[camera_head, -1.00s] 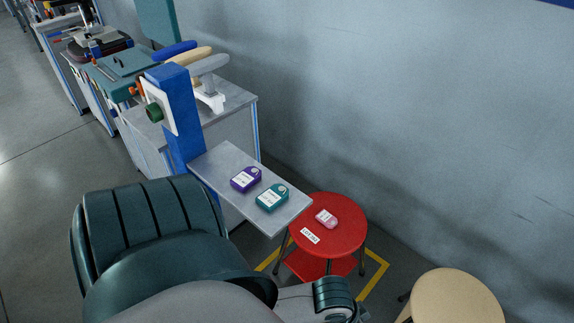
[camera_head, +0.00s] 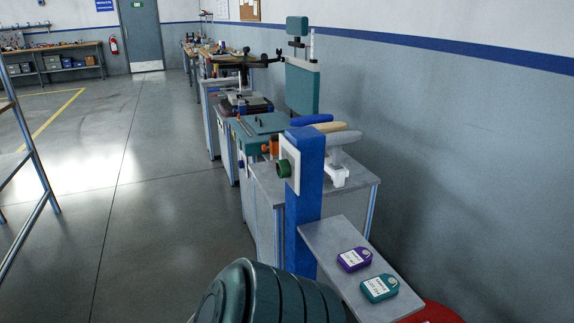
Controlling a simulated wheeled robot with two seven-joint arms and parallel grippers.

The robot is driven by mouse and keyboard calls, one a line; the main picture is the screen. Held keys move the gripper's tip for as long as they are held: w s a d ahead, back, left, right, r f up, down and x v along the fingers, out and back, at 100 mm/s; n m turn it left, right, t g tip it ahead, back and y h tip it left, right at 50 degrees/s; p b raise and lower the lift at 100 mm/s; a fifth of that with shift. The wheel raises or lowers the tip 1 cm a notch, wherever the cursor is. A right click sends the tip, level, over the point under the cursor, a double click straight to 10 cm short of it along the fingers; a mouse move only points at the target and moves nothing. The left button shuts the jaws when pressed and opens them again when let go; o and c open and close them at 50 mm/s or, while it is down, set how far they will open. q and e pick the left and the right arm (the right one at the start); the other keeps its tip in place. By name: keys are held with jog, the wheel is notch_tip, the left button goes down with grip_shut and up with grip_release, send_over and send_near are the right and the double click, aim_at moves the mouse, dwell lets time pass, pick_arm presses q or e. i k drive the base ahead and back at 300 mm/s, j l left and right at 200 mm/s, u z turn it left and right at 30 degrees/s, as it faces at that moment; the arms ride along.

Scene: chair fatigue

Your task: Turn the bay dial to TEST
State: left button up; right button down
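A round green dial (camera_head: 284,168) sits on a white plate (camera_head: 292,158) on the left face of a blue post (camera_head: 305,215). The dial is seen from the side, so its setting and any lettering cannot be read. Neither of my grippers is in view.
A grey shelf (camera_head: 325,240) on the post holds a purple tag (camera_head: 354,259) and a teal tag (camera_head: 379,288). A red stool (camera_head: 436,313) shows at the bottom right. Benches line the wall behind the post. The floor (camera_head: 150,220) to the left is open.

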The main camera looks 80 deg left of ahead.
aim_at(282, 167)
jog(key=u, duration=2.95)
jog(key=i+l, duration=0.7)
jog(key=i, duration=0.2)
jog(key=k+j+z, duration=0.1)
jog(key=k+j, duration=0.05)
jog(key=j, duration=0.1)
